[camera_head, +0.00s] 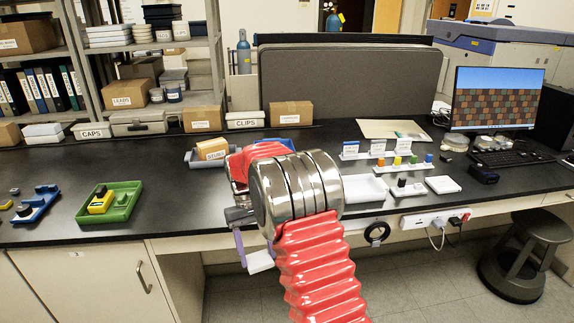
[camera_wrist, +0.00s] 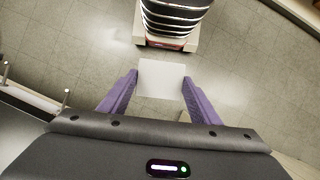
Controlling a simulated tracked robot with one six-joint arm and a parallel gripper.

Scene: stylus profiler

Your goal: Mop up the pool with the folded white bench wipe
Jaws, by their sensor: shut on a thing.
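My gripper (camera_wrist: 160,76) has two purple fingers, shut on the folded white bench wipe (camera_wrist: 162,82). The wipe is a flat white square between the fingertips. In the head view, the wipe (camera_head: 260,261) hangs in front of and below the bench's front edge, over the floor. One purple finger of my gripper (camera_head: 243,252) shows beside it; the rest is hidden behind my red and silver arm. I cannot make out the pool in either view; my arm hides part of the bench.
The black bench (camera_head: 160,190) holds a green tray (camera_head: 118,203) and blue tray (camera_head: 38,205) at left. White trays (camera_head: 442,184) and coloured vials stand right of my arm. A power strip (camera_head: 432,217) runs along the bench front. A stool (camera_head: 530,235) stands at right.

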